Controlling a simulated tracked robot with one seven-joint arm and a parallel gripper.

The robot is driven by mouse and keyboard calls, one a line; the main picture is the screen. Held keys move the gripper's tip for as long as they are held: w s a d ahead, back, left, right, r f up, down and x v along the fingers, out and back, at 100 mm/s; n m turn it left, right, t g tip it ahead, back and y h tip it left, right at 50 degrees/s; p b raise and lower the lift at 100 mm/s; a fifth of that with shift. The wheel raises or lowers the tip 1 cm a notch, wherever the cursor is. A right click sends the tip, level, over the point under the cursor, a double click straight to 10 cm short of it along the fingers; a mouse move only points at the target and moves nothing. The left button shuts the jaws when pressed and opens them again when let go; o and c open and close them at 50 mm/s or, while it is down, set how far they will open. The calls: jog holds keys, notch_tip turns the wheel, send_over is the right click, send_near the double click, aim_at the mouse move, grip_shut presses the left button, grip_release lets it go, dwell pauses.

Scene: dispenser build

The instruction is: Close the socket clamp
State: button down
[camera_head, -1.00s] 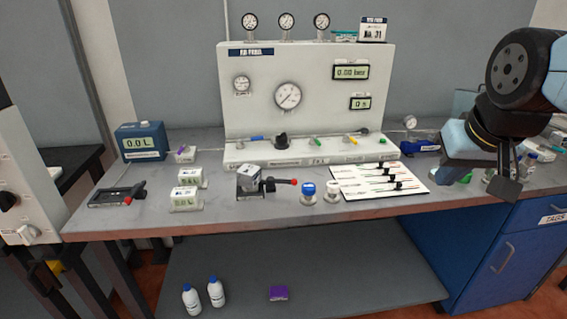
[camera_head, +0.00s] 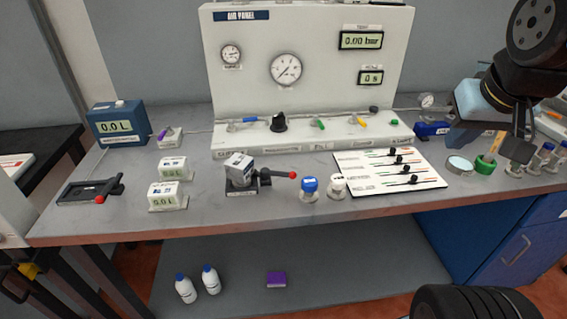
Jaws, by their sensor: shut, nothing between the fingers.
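A small dark clamp fixture (camera_head: 241,187) stands mid-table, in front of the air panel. A pale grey block (camera_head: 239,167) sits in it. Its black lever ends in a red knob (camera_head: 292,175) and points right, lying nearly level. A second black fixture (camera_head: 88,192) with a red-tipped handle lies at the table's left end. The picture carries no label telling which of the two is the socket clamp. My gripper (camera_head: 517,150) is at the right, shut and empty, above the table's right part, well away from both fixtures.
Blue-capped (camera_head: 309,188) and white-capped (camera_head: 337,186) pieces stand right of the central lever. A white board with black sliders (camera_head: 391,167) lies beyond them. Two small display boxes (camera_head: 168,196) stand left. Small jars and a green ring (camera_head: 485,165) lie near my gripper. The front table strip is mostly clear.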

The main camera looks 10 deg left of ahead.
jog(key=w+a+f+n+g, duration=0.1)
jog(key=w+a+n, duration=0.4)
jog(key=n, duration=0.4)
jog(key=n+g, duration=0.1)
jog(key=n, duration=2.3)
send_near(273, 174)
jog(key=shift+h, duration=0.4)
jog(key=s+f, duration=0.1)
jog(key=f, duration=0.1)
jog(key=s+d+f, duration=0.1)
jog(key=f, duration=0.1)
jog(key=s+d+f, duration=0.1)
jog(key=shift+s+f, duration=0.2)
jog(key=shift+f, duration=0.2)
jog(key=shift+w+d, duration=0.2)
jog(key=shift+w, duration=1)
jog(key=shift+w+d+f, duration=0.15)
jog(key=shift+w+f, duration=0.05)
jog(key=shift+w, duration=0.5)
jog(key=shift+n, duration=0.3)
